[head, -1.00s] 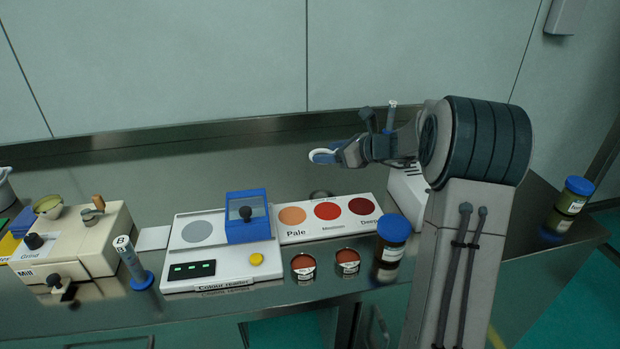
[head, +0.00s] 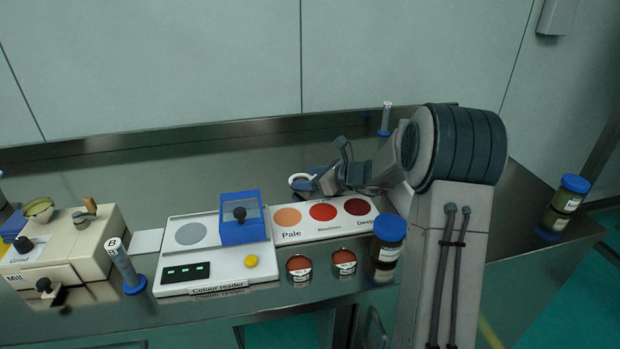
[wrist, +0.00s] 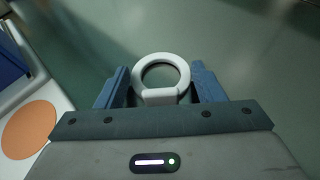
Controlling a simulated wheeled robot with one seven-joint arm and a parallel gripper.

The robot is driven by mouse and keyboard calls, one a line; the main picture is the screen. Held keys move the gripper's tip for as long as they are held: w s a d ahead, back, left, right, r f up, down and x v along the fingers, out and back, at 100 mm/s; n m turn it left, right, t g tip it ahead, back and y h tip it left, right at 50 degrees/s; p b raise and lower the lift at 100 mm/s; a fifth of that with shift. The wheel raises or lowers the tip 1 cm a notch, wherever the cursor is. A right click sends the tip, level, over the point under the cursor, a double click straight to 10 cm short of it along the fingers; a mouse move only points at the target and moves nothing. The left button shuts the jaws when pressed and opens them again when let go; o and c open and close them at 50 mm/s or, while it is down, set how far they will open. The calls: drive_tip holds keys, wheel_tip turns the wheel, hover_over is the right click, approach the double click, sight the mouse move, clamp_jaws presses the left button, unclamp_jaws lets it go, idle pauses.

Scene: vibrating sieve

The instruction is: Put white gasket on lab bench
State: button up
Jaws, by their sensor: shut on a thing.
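The white gasket (wrist: 183,73) is a ring with a small tab, seen between the two blue fingers of my gripper (wrist: 160,88) in the wrist view. My gripper is shut on its tab. In the head view the white gasket (head: 297,178) shows at the tip of my gripper (head: 304,184), low over the lab bench (head: 330,125) just behind the colour chart. The bench is shiny grey metal. I cannot tell whether the gasket touches it.
The colour chart (head: 289,234) and the colour reader (head: 200,272) with its blue lid (head: 240,203) lie just in front of my gripper. A blue-based cylinder (head: 385,118) stands behind my arm. Bench behind the reader is clear.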

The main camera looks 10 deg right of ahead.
drive_tip(key=o, duration=1)
drive_tip(key=v, duration=1.2)
drive_tip(key=shift+p, duration=0.35)
drive_tip(key=s+a+n+g, duration=0.1)
drive_tip(key=s+a+n, duration=0.1)
drive_tip(key=s+a+r+n+g+p, duration=0.1)
drive_tip(key=s+a+n, duration=0.1)
drive_tip(key=s+a+r+n+g+p, duration=0.1)
drive_tip(key=s+a+n, duration=0.1)
drive_tip(key=a, duration=0.1)
drive_tip(key=shift+s+r, duration=0.25)
drive_tip(key=shift+s, duration=0.05)
drive_tip(key=s+r+n+g+h+p, duration=0.1)
drive_tip(key=s+n+h+p, duration=0.1)
drive_tip(key=s+n, duration=0.4)
drive_tip(key=s+a+r+n+g+h+p, duration=0.1)
drive_tip(key=s+n+h+p, duration=0.1)
drive_tip(key=s+n+h, duration=0.2)
drive_tip(key=s+a+r+n+g+h+p, duration=0.1)
drive_tip(key=s+r+n+h+p, duration=0.1)
drive_tip(key=s+n, duration=0.8)
drive_tip(key=shift+s+g+h, duration=0.3)
drive_tip(key=shift+s+h, duration=0.3)
drive_tip(key=shift+s, duration=0.4)
